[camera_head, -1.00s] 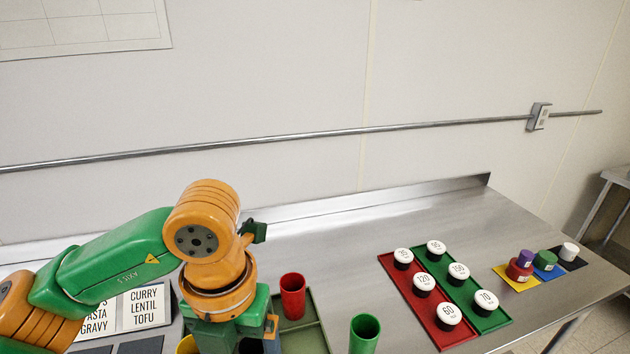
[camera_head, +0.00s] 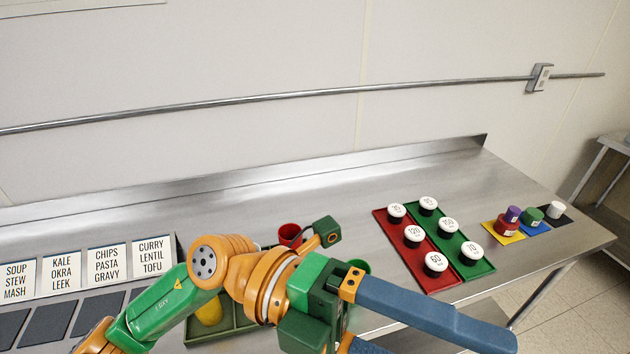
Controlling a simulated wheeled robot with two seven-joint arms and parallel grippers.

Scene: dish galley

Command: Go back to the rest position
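My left arm comes in from the lower left and reaches across the bottom middle of the head view. My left gripper (camera_head: 432,333) points to the lower right, in front of the counter's front edge. One long blue finger is in plain view. Part of the second finger shows at the bottom edge, apart from the first, with nothing seen between them. Its tip is cut off by the frame. My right gripper is not in view.
Lidded jars stand on red (camera_head: 391,236) and green (camera_head: 481,268) mats. Menu cards (camera_head: 107,263) stand left.

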